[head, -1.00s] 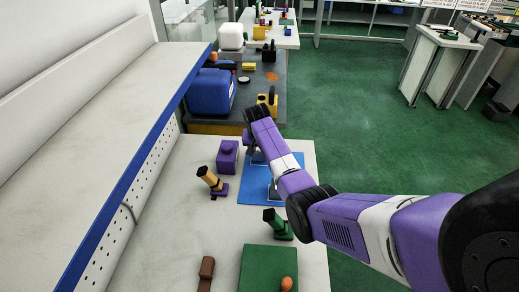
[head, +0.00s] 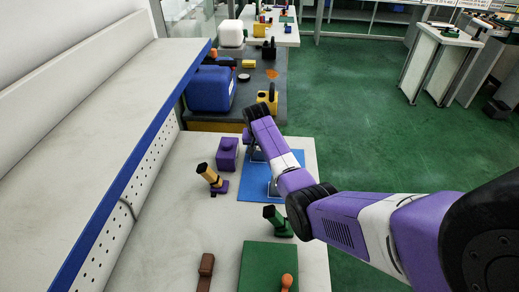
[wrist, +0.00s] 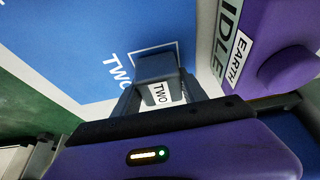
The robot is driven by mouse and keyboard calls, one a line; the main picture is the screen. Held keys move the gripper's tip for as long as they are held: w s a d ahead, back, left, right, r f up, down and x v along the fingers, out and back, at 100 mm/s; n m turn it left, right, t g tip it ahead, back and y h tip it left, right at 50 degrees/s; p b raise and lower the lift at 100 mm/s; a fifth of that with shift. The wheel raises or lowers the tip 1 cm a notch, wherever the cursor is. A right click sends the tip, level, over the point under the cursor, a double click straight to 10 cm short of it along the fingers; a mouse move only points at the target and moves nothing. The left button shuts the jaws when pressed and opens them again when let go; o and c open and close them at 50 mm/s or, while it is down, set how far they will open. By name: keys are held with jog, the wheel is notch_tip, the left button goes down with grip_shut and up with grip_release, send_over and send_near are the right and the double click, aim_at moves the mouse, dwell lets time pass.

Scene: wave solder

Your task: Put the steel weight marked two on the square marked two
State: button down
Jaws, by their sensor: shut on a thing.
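The steel weight (wrist: 155,68), a grey block with a white label reading TWO, is between the fingers of my gripper (wrist: 160,92) in the wrist view. My gripper is shut on it. The square marked two (wrist: 168,46) is a white outline on the blue mat (wrist: 75,30), with TWO printed beside it. The weight overlaps the outline in this view and hides part of it. I cannot tell whether the weight touches the mat. In the head view, my arm covers part of the blue mat (head: 255,190) and largely hides the gripper and weight.
A purple block with a knob and an EARTH label (wrist: 275,50) stands close beside the gripper; it also shows in the head view (head: 227,155). A yellow-black tool on a purple stand (head: 212,179), a green stand (head: 277,222) and a green mat (head: 260,262) are nearer.

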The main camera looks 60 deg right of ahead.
jog(key=shift+f, duration=0.15)
jog(key=c, duration=0.6)
grip_release()
jog(key=shift+o, duration=0.2)
jog(key=shift+f, duration=0.1)
jog(key=v, duration=0.7)
jog(key=shift+s+a+r, duration=0.15)
jog(key=shift+a+r, duration=0.05)
jog(key=shift+r, duration=0.15)
